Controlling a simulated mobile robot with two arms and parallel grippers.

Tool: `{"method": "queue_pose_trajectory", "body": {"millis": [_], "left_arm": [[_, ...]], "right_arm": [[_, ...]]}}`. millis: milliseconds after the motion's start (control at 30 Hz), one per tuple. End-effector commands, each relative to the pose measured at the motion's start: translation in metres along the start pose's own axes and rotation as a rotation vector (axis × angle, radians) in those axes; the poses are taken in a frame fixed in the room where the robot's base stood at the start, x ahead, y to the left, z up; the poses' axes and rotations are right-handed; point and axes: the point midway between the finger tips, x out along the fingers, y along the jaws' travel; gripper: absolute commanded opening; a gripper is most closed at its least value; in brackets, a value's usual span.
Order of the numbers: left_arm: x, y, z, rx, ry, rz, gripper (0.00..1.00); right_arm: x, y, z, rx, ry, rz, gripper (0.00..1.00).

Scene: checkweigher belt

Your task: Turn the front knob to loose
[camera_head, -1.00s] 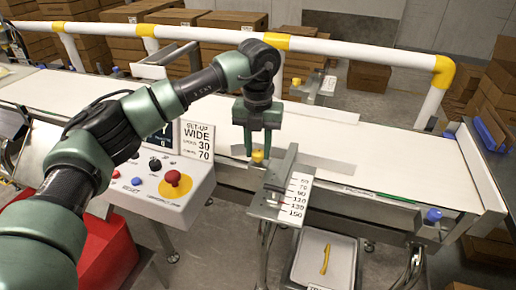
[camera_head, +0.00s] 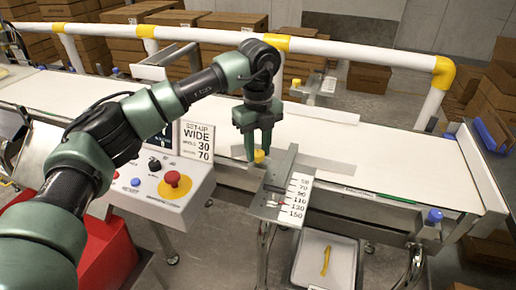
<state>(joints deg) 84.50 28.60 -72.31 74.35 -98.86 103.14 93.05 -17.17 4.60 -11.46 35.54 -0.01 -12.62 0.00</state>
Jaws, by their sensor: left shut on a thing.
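The front knob (camera_head: 259,156) is a small yellow knob on the near side of the conveyor, beside the scale bracket (camera_head: 264,201) with its printed numbers. My left gripper (camera_head: 258,153) points down from above, with its dark green fingers on either side of the knob, shut on it. The fingers hide part of the knob. I cannot read a loose or tight mark on it. My right gripper is not in view.
A control box (camera_head: 160,190) with a red mushroom button (camera_head: 172,179) stands left of the knob, with a set-up card (camera_head: 197,140) behind it. A white guard rail (camera_head: 370,53) runs behind the belt (camera_head: 400,170). A tray (camera_head: 345,262) holding a yellow strip sits below.

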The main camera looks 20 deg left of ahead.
Motion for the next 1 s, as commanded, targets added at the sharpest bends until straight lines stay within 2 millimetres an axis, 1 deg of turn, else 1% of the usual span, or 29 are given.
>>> {"method": "queue_pose_trajectory", "body": {"millis": [33,600,633,700,1000], "left_arm": [[-0.0031,-0.001,0.0018,-0.014,-0.005,-0.007,0.0],[-0.0035,-0.0011,0.0019,-0.044,-0.005,-0.008,0.0],[-0.0035,-0.0011,0.0019,-0.044,-0.005,-0.008,0.36],[-0.0033,-0.001,0.0017,-0.044,-0.004,-0.007,0.52],[-0.0018,-0.0004,0.0007,-0.041,-0.002,-0.003,0.52]], "right_arm": [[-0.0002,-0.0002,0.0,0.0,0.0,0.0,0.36],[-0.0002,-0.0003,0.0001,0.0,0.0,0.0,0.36],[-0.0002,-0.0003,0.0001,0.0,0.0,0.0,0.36],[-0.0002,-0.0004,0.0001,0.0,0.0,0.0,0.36],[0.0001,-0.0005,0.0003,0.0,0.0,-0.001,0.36]]}}
